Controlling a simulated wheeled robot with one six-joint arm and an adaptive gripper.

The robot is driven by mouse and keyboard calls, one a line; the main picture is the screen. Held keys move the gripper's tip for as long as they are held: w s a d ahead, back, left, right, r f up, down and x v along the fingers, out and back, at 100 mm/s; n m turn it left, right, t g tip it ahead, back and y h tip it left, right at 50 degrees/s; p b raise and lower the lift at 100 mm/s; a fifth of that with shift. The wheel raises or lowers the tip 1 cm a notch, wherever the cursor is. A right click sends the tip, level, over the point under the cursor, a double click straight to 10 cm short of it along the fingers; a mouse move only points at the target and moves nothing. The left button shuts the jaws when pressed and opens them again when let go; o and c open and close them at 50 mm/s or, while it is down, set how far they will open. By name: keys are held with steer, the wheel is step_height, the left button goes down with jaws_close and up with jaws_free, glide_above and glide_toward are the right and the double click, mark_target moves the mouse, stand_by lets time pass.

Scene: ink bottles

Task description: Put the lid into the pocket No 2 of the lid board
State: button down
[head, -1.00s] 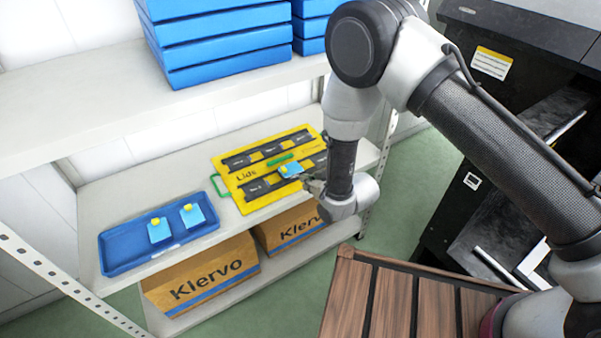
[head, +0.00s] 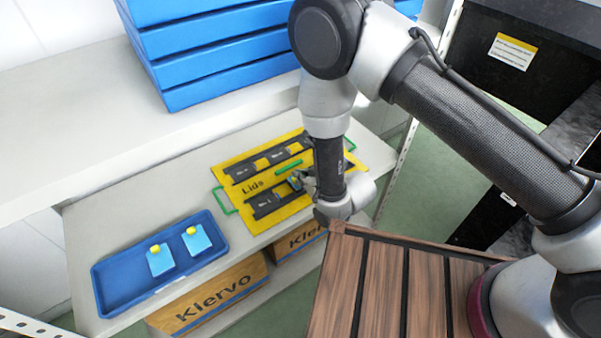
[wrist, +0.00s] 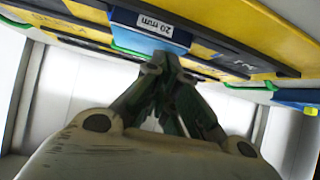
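The yellow lid board (head: 228,178), marked "Lids", lies on the shelf with two dark rows of pockets. My gripper (head: 303,182) is over the front row, towards its right. A light blue lid (head: 294,184) is at its fingertips, low against that row; I cannot tell whether it is seated. In the wrist view the lid (wrist: 145,38) carries a "20 mm" label. The fingers (wrist: 165,68) converge at its near edge and appear shut on it; its knob is hidden. The pocket numbers are too small or covered to read.
A blue tray (head: 120,293) on the left holds two light blue lids (head: 160,260) with yellow knobs. Blue boxes (head: 215,50) stand on the upper shelf, above the board's back side. Klervo cartons (head: 215,298) sit below. Bare shelf lies between tray and board.

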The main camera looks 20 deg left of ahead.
steer(key=shift+s+f, duration=0.1)
steer(key=shift+f, duration=0.15)
steer(key=shift+s+d, duration=0.3)
steer(key=shift+d, duration=0.15)
